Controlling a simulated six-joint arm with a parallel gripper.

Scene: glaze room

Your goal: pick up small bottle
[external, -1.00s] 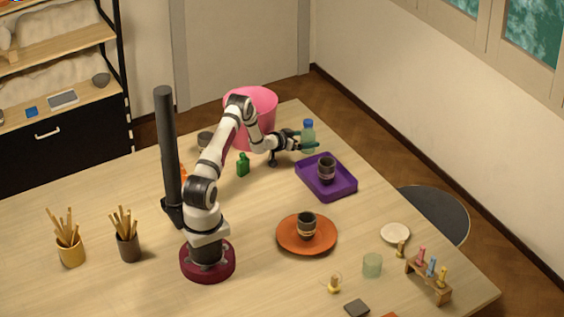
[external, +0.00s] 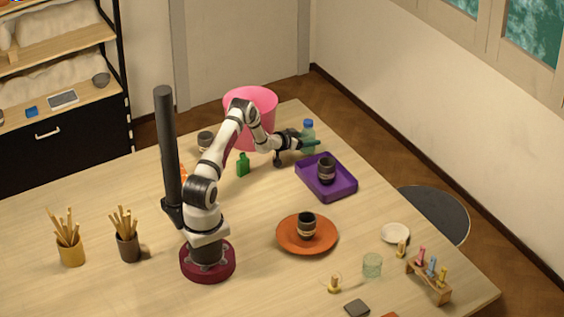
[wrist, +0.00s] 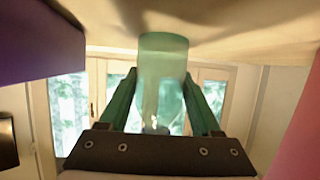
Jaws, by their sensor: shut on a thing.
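A translucent pale green bottle with a blue cap (external: 308,126) stands upright at the back right of the table, behind the purple tray. My gripper (external: 311,144) reaches it from the left, with its green fingers around the bottle's body. In the wrist view the bottle's pale green body (wrist: 163,62) sits between the two fingers of my gripper (wrist: 161,92), which is shut on it. I cannot tell whether its base touches the table.
A purple tray (external: 344,190) holding a dark cup (external: 326,170) lies just in front of the held bottle. A pink bin (external: 262,101) stands behind my arm. An orange plate (external: 287,240) bears another dark cup (external: 307,224). The table's right edge is close.

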